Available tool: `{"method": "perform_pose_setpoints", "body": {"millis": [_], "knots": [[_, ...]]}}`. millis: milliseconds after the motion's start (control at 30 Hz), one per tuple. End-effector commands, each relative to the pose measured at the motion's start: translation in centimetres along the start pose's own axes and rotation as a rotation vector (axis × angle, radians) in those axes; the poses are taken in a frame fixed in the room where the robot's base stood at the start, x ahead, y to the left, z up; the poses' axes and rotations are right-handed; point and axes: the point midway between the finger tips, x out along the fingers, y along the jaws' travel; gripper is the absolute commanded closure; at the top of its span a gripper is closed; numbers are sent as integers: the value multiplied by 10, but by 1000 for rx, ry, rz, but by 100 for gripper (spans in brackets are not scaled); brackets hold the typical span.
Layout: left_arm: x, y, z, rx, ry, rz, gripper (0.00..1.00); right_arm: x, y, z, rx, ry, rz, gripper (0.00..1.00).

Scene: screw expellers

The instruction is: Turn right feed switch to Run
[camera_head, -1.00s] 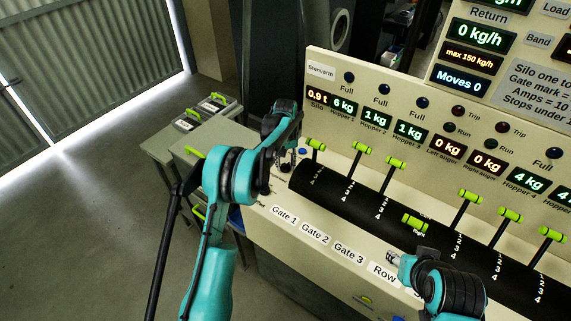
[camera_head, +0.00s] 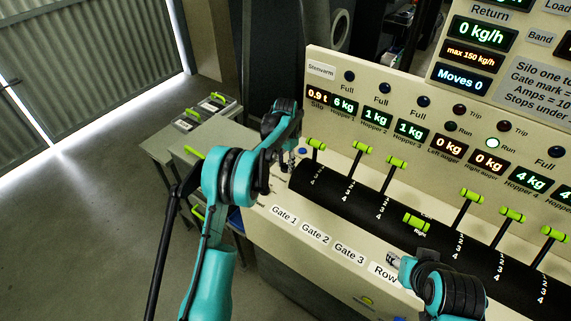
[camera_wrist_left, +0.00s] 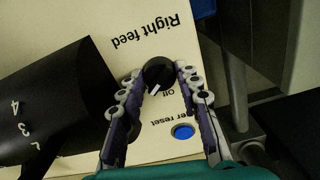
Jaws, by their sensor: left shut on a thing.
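The right feed switch (camera_wrist_left: 157,71) is a round black knob with a white pointer line, under the upside-down "Right feed" label (camera_wrist_left: 150,32) in the left wrist view. Its pointer slants toward the lower left, away from the "Off" mark. The Run mark is not readable. My left gripper (camera_wrist_left: 159,82) has a finger on each side of the knob and is shut on it. In the head view my left gripper (camera_head: 288,163) is at the panel's left end, with the knob hidden. The green Run lamp (camera_head: 493,142) above the right auger display (camera_head: 488,163) is lit.
A blue button (camera_wrist_left: 183,132) sits close to one left finger. The black roller (camera_head: 345,200) with several green-tipped levers lies to the right. My right gripper (camera_head: 394,260) is near the Row label, its jaws unclear. A side table (camera_head: 215,135) stands left.

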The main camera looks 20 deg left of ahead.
Motion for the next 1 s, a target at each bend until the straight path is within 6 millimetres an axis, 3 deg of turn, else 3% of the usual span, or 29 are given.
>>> {"method": "perform_pose_setpoints", "body": {"millis": [300, 867, 900, 933, 1000], "knots": [[0, 0, 0, 125, -1, 0, 96, 1, 0, 1, 0, 0, 0, 58], [0, 0, 0, 151, 0, 0, 96, 1, 0, 1, 0, 0, 0, 58], [0, 0, 0, 151, 0, 0, 56, 1, 0, 1, 0, 0, 0, 58], [0, 0, 0, 151, 0, 0, 48, 1, 0, 1, 0, 0, 0, 58], [0, 0, 0, 151, 0, 0, 45, 1, 0, 1, 0, 0, 0, 58]]}}
